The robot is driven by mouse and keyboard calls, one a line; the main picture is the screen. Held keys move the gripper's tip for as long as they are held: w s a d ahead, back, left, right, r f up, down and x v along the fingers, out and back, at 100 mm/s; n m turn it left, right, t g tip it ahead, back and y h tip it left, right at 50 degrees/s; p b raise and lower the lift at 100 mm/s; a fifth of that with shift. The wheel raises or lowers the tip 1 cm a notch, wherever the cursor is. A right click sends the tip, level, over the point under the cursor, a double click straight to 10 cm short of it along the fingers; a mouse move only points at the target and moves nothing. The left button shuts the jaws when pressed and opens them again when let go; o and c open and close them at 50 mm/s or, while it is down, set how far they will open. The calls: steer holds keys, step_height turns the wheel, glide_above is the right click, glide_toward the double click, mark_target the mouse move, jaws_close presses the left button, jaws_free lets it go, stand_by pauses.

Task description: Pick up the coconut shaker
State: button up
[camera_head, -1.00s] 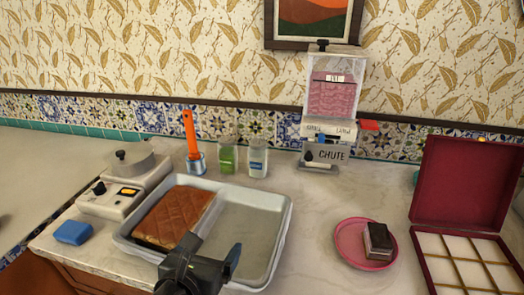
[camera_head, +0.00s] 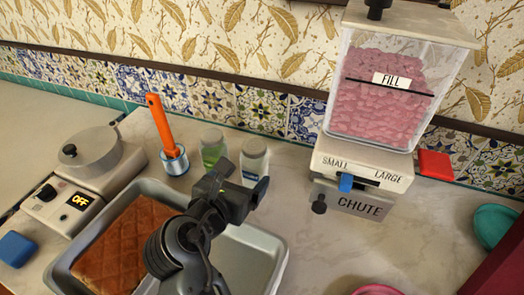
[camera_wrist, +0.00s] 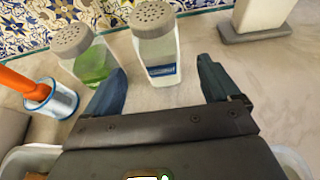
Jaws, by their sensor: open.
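Two shakers with grey perforated lids stand on the counter behind the tray. The one with white contents and a blue label (camera_head: 254,163) looks like the coconut shaker; its label is too small to read. In the wrist view this white shaker (camera_wrist: 156,50) stands upright ahead of my gripper (camera_wrist: 160,85), between the lines of its two open fingers, with nothing held. The green shaker (camera_wrist: 95,62) stands close on its left, near the left finger. In the head view my gripper (camera_head: 228,185) is in front of the shakers and partly hides the white one.
An orange-handled brush in a metal cup (camera_head: 174,160) stands left of the shakers. The pink-filled dispenser (camera_head: 384,95) stands to the right. A metal tray (camera_head: 262,245) holding a brown slab (camera_head: 125,245) lies in front. Counter between the white shaker and dispenser is clear.

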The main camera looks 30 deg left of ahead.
mark_target(255, 161)
steer(key=shift+r+x, duration=0.2)
steer(key=shift+x, duration=1.75)
steer(key=shift+r+x, duration=0.25)
steer(key=shift+x, duration=1.7)
steer(key=shift+w, duration=0.1)
steer(key=shift+c, duration=0.4)
steer(key=c, duration=1.1)
